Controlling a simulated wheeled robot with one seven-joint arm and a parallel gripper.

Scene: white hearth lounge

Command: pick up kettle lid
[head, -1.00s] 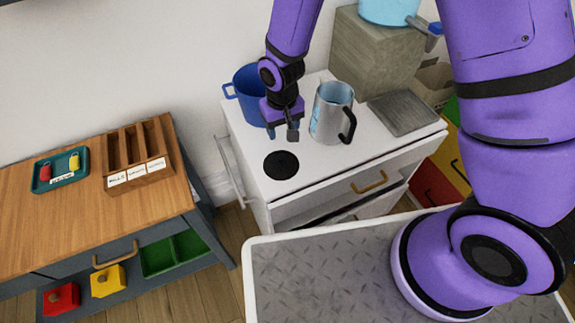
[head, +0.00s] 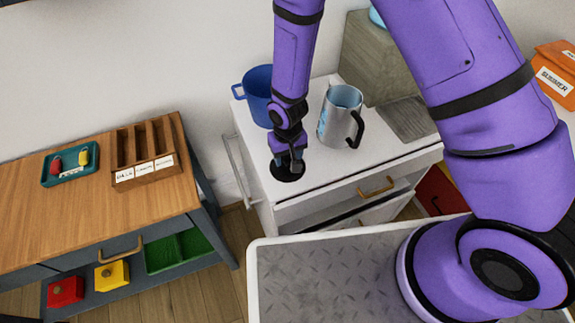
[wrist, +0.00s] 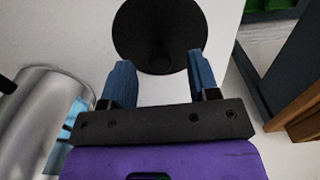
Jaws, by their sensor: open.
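The kettle lid (head: 287,171) is a flat black disc lying on the white cabinet top, near its front left. In the wrist view the lid (wrist: 160,30) lies just beyond my fingertips, with a small dark knob at its middle. My gripper (head: 288,160) is over the lid, pointing down. In the wrist view my gripper (wrist: 157,72) has its two blue fingers apart with nothing between them. The silver kettle (head: 340,117) with a black handle stands open-topped to the right of my gripper; part of it shows in the wrist view (wrist: 40,115).
A blue pot (head: 258,95) stands behind my arm on the white cabinet (head: 320,165). A grey block (head: 377,65) is at the back right. A wooden table (head: 60,215) with a teal tray (head: 70,167) and a wooden organiser (head: 146,153) is at the left.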

